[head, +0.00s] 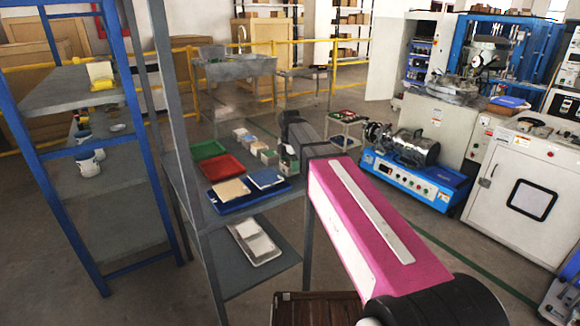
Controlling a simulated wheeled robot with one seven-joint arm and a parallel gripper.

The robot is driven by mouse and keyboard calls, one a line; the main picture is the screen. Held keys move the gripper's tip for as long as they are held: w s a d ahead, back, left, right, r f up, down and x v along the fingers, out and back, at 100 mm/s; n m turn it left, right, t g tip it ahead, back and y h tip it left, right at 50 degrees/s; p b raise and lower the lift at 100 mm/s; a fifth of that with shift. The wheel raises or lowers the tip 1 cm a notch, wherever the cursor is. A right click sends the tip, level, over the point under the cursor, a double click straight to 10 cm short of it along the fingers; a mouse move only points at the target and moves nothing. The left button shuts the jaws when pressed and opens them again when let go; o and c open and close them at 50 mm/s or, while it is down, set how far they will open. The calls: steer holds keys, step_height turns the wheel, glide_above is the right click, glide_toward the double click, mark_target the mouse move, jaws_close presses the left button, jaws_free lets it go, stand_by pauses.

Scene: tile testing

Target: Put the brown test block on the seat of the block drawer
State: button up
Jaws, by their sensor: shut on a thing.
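My pink and black arm reaches from the lower right to the grey table. Its dark end, with my gripper (291,147), is over the table's back right part. The fingertips are too small and dark to make out. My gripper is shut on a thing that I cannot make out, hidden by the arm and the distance. Several small pale and coloured blocks (257,148) stand in a row on the table, just left of my gripper. I cannot pick out the brown test block for certain. The block drawer and its seat cannot be told apart here.
On the table, a green tray (205,150), a red tray (222,168) and a blue tray (240,203) with flat tiles lie left of my arm. A grey post rises at the table's left. A blue-framed shelf (100,150) stands further left. A blue machine (415,180) is at right.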

steer(key=shift+r, duration=2.8)
